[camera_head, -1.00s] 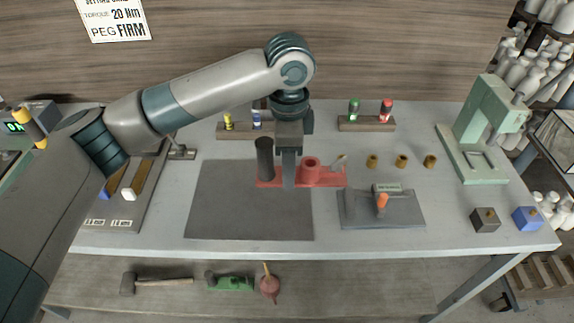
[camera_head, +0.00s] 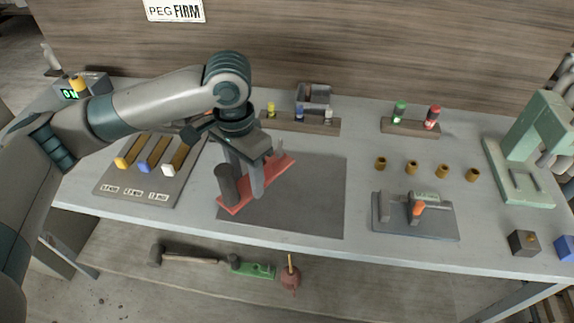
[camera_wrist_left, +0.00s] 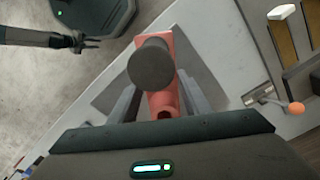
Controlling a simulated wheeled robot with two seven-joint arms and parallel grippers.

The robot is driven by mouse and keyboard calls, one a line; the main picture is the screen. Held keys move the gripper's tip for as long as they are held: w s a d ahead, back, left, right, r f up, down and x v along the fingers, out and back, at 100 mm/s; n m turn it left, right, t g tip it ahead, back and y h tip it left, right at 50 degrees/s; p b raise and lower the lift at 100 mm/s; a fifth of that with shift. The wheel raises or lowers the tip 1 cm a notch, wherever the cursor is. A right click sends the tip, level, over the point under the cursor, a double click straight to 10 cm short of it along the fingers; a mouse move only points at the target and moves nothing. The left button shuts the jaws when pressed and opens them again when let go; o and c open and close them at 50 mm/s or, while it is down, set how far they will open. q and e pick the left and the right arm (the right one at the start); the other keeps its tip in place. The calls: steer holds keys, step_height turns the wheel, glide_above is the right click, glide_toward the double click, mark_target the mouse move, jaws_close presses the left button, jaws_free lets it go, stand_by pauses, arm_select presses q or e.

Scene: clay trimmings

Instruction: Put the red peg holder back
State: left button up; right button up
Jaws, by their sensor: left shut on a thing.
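The red peg holder (camera_head: 274,180) is a long red bar with a dark upright cylinder (camera_head: 227,186) at its near-left end. It lies slantwise in the head view, over the left part of the dark grey mat (camera_head: 310,205). My left gripper (camera_head: 244,178) is shut on the holder from above and hides its middle. In the left wrist view the holder (camera_wrist_left: 158,103) sits between the two fingers, with the cylinder end towards the top. I cannot tell how far it is above the mat. A dark gripper, apparently my right one (camera_wrist_left: 84,42), shows small at the wrist view's top left.
A board with several coloured-ended bars (camera_head: 130,190) lies at left. Wooden racks (camera_head: 320,127) with small pegs stand at the back. A grey plate with an orange knob (camera_head: 440,225), several brass bushings (camera_head: 412,167) and a green press (camera_head: 520,150) are at right. The mat's right half is clear.

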arm_select(q)
steer(key=s+a+f+n, duration=0.1)
steer(key=s+a+n, duration=0.4)
steer(key=a+n, duration=0.3)
steer(key=a, duration=0.2)
steer(key=shift+s+a, duration=0.3)
steer(key=shift+s, duration=0.05)
steer(key=shift+w+d, duration=0.1)
steer(key=shift+d, duration=0.05)
